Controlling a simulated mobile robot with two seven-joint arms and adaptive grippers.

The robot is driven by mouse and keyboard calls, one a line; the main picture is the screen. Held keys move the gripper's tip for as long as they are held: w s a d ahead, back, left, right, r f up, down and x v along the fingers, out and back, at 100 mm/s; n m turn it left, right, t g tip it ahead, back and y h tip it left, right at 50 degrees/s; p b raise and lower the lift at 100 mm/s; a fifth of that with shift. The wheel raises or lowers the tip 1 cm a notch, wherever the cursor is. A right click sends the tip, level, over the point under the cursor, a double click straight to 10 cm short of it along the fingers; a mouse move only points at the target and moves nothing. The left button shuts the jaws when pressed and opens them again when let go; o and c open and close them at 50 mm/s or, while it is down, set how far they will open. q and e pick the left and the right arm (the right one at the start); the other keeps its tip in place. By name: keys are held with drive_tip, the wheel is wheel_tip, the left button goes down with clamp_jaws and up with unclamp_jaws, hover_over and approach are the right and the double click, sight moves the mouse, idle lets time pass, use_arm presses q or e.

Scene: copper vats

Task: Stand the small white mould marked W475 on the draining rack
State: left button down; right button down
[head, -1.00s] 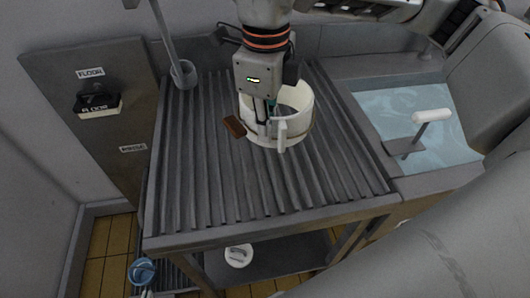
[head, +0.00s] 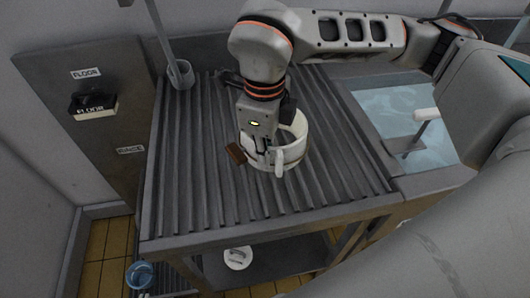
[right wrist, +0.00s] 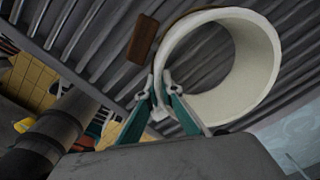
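The white mould (head: 296,151) is a short open cylinder with a white tab on its front, over the middle of the ribbed draining rack (head: 205,190). Its opening faces up; I cannot read a W475 mark. My right gripper (head: 262,153) is at the mould's left side. In the right wrist view the gripper's fingertips (right wrist: 155,92) close at the left wall of the mould (right wrist: 262,48). Whether the mould's base touches the rack is hidden. My left gripper is out of view.
A brown block (head: 236,154) is just left of the mould. A grey holder (head: 181,75) stands at the rack's back left. A water-filled basin (head: 392,105) lies to the right. A blue bucket (head: 140,275) is on the floor. The rack's front is clear.

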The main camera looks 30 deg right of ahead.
drive_tip(key=shift+f, duration=0.15)
drive_tip(key=c, duration=2.2)
unclamp_jaws()
drive_tip(key=shift+c, duration=0.2)
wheel_tip(320, 180, up, 12)
drive_tip(key=shift+s+a+r+p, duration=0.1)
drive_tip(key=shift+r+p, duration=0.1)
drive_tip(key=shift+p, duration=0.45)
